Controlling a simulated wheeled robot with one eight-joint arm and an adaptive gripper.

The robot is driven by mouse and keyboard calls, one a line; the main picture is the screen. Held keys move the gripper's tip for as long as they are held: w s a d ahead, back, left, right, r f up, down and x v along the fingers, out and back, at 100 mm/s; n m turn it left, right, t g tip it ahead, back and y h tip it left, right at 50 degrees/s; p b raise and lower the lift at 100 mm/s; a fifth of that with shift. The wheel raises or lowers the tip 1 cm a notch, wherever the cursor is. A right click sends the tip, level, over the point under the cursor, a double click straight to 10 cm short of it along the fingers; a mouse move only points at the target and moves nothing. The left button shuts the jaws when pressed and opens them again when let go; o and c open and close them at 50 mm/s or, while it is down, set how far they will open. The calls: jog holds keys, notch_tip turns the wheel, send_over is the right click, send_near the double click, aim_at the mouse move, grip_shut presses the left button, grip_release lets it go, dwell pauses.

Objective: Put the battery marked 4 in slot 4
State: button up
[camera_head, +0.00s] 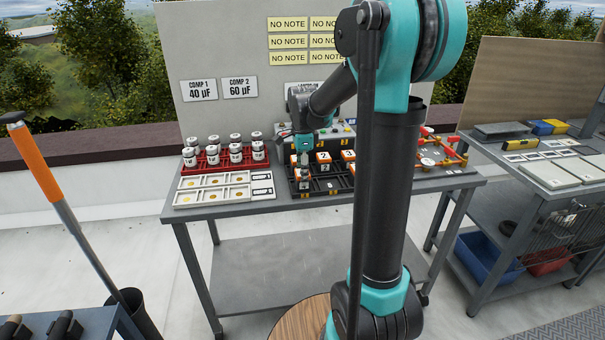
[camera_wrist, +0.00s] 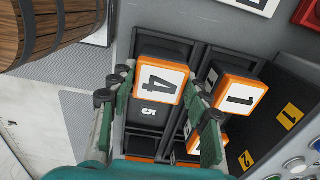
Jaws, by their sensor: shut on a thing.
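The battery marked 4 (camera_wrist: 161,80), with a white top and orange edge, is between my gripper's green fingers (camera_wrist: 165,112) in the wrist view. My gripper is shut on it. It is over the black slotted rack (camera_wrist: 190,55); I cannot tell how deep it sits. A slot label, seemingly 5 (camera_wrist: 148,112), shows just below it. The battery marked 1 (camera_wrist: 240,92) stands to its right, apart. In the head view my gripper (camera_head: 303,158) is at the rack's left side, beside the batteries marked 2 (camera_head: 323,157) and 3 (camera_head: 348,155).
Yellow labels 1 (camera_wrist: 291,115) and 2 (camera_wrist: 246,160) mark a dark panel at right in the wrist view. In the head view a red rack (camera_head: 225,160) of white cylinders stands left of the black rack, behind pale trays (camera_head: 212,195). My arm hides part of the table.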

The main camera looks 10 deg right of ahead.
jog(key=o, duration=1.4)
jog(key=shift+f, duration=0.15)
jog(key=shift+o, duration=0.2)
notch_tip(320, 180, up, 12)
jog(key=s+d+f+n+t, duration=0.2)
jog(key=s+f+n, duration=0.7)
jog(key=s+f, duration=0.1)
jog(key=s+d+f+n+t, duration=0.2)
jog(key=s+f+n, duration=0.7)
jog(key=s+f, duration=0.2)
jog(key=shift+s, duration=0.55)
